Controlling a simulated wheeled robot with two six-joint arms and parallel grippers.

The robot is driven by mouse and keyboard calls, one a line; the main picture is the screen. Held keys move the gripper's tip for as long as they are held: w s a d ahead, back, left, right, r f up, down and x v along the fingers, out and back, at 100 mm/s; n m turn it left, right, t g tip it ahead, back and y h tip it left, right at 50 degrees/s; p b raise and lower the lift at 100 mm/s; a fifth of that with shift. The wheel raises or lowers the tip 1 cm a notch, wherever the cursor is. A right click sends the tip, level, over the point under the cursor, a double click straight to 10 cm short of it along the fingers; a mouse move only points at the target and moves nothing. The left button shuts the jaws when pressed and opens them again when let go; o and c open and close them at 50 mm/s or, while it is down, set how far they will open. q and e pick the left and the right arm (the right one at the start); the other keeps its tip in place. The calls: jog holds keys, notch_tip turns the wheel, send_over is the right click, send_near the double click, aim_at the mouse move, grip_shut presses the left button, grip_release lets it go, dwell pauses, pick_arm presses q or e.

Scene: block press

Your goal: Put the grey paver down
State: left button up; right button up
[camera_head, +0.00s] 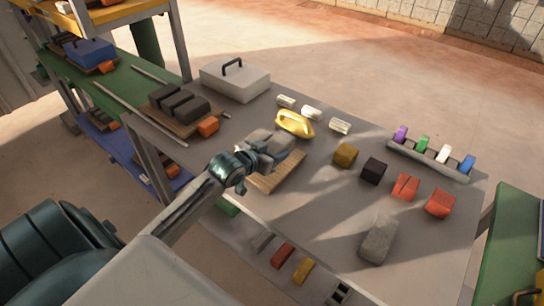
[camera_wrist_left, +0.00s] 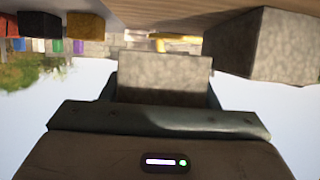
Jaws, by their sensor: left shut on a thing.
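My left gripper (camera_head: 248,160) is shut on a grey paver (camera_wrist_left: 165,75), which shows between its fingers in the left wrist view. In the head view the gripper is at the left part of the table, beside a slatted wooden board (camera_head: 278,182). Another grey block (camera_wrist_left: 262,45) sits close by on the wooden surface in the wrist view. In the head view the grey blocks overlap by the gripper, and I cannot tell whether the held one touches the board. A further grey paver (camera_head: 378,240) lies apart at the table's front right. My right gripper is not in view.
A yellow iron-shaped tool (camera_head: 295,123) and several pale small blocks are behind the gripper. Brown (camera_head: 345,154), black (camera_head: 375,170) and orange-red blocks (camera_head: 405,186) stand to the right, before a grey rack (camera_head: 430,160). The table's middle front is clear.

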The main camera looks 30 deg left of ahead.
pick_arm(q)
jog(key=shift+w+a+r, duration=0.1)
jog(key=shift+w+a, duration=0.1)
jog(key=shift+f+p, duration=0.3)
jog(key=shift+f, duration=1.45)
jog(key=o, duration=1.3)
jog(key=shift+s+f, duration=0.1)
jog(key=shift+f, duration=0.1)
jog(key=shift+o, duration=0.2)
jog(key=shift+r, duration=0.1)
jog(key=d+v, duration=0.1)
jog(key=v, duration=1.1)
jog(key=shift+a+p, duration=0.3)
jog(key=shift+a, duration=0.1)
